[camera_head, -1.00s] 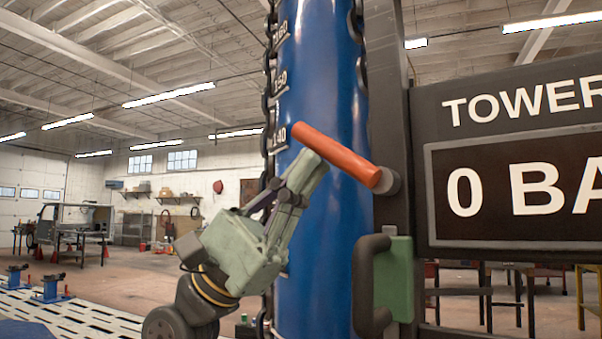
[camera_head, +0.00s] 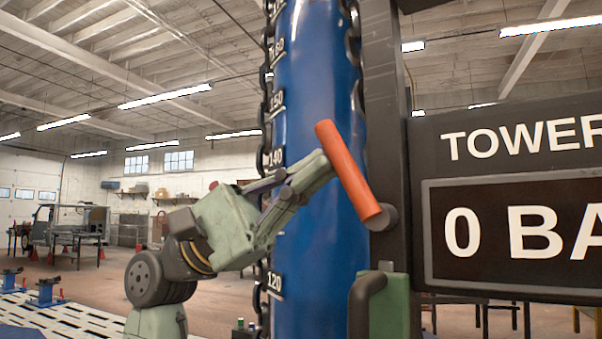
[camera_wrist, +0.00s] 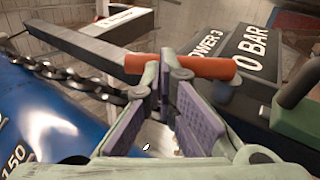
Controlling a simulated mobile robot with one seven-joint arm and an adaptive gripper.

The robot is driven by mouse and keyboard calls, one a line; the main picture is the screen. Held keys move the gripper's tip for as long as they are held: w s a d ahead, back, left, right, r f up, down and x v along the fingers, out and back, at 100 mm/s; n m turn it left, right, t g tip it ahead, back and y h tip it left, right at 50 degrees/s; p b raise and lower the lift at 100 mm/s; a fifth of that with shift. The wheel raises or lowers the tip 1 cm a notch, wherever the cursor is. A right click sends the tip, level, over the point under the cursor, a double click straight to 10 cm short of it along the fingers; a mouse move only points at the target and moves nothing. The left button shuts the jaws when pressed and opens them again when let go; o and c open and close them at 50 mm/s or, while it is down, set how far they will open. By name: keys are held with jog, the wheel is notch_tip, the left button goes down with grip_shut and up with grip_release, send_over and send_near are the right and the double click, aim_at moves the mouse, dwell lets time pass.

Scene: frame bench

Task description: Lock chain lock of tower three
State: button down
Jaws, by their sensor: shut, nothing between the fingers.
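The orange-red lever (camera_head: 348,170) of the chain lock slants across the front of the blue tower column (camera_head: 315,85). Its lower right end is at a round dark pivot (camera_head: 383,217) on the dark upright. My gripper (camera_head: 325,165) is shut and empty, its fingertips against or very close to the lever's left side; contact is not certain. In the wrist view the lever (camera_wrist: 207,66) lies across just beyond the fingertips (camera_wrist: 165,75), which partly hide it. A dark chain (camera_wrist: 65,72) runs beside the column there. The sign reads TOWER 3 (camera_wrist: 205,48).
A green block with a dark handle (camera_head: 368,300) sits below the lever on the upright (camera_head: 385,110). The black pressure display (camera_head: 520,235) showing 0 BAR stands to the right.

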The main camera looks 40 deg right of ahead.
aim_at(327, 148)
jog(key=shift+s+d+r, duration=0.15)
jog(key=shift+s+r, duration=0.5)
jog(key=shift+s, duration=0.05)
jog(key=shift+s+d+r, duration=0.1)
jog(key=shift+s+r, duration=0.5)
jog(key=shift+s, duration=0.05)
